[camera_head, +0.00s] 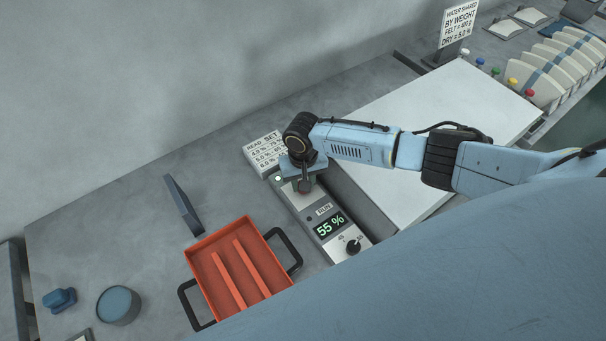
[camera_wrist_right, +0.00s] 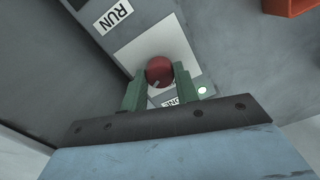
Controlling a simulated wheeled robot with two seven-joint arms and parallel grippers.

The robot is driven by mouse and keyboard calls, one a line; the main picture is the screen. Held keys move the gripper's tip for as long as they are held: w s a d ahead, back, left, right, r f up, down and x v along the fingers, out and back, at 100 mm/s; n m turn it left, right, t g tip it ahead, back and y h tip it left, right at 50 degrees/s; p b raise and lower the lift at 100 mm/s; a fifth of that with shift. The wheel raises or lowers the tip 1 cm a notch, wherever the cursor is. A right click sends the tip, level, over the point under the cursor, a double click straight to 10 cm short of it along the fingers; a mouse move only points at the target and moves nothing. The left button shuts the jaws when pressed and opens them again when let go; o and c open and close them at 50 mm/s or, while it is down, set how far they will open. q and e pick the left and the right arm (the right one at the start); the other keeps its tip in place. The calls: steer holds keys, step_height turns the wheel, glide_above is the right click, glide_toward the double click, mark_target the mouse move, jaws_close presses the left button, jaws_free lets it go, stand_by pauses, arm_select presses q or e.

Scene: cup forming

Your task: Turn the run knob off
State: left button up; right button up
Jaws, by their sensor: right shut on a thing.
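The control box (camera_head: 338,234) lies beside a large white panel, with a green "55 %" display (camera_head: 329,225) and a black dial (camera_head: 353,246) at its near end. My right gripper (camera_head: 304,184) is over the box's far part and hides the knob there. In the right wrist view, the round red run knob (camera_wrist_right: 159,69) sits between the two green fingers of my right gripper (camera_wrist_right: 159,82), which are shut on it. A "RUN" label (camera_wrist_right: 116,14) is on the box nearby. My left gripper is out of view.
An orange tray (camera_head: 219,284) with black handles stands left of the box. A dark upright plate (camera_head: 184,205) is behind it. A white card (camera_head: 264,149) stands behind the box. A white panel (camera_head: 410,120) lies at right. A lit lamp (camera_wrist_right: 202,90) shows beside the knob.

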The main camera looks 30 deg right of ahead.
steer(key=n+p, duration=0.1)
steer(key=n, duration=0.2)
steer(key=shift+r, duration=0.1)
steer(key=n, duration=0.3)
steer(key=shift+n+p, duration=0.3)
steer(key=shift+p, duration=0.1)
steer(key=n, duration=0.3)
steer(key=shift+w+n+p, duration=0.1)
steer(key=shift+n+p, duration=0.2)
steer(key=shift+n, duration=1.3)
steer(key=o, duration=1)
step_height(320, 180, up, 13)
steer(key=shift+r+p, duration=0.2)
steer(key=shift+p, duration=0.2)
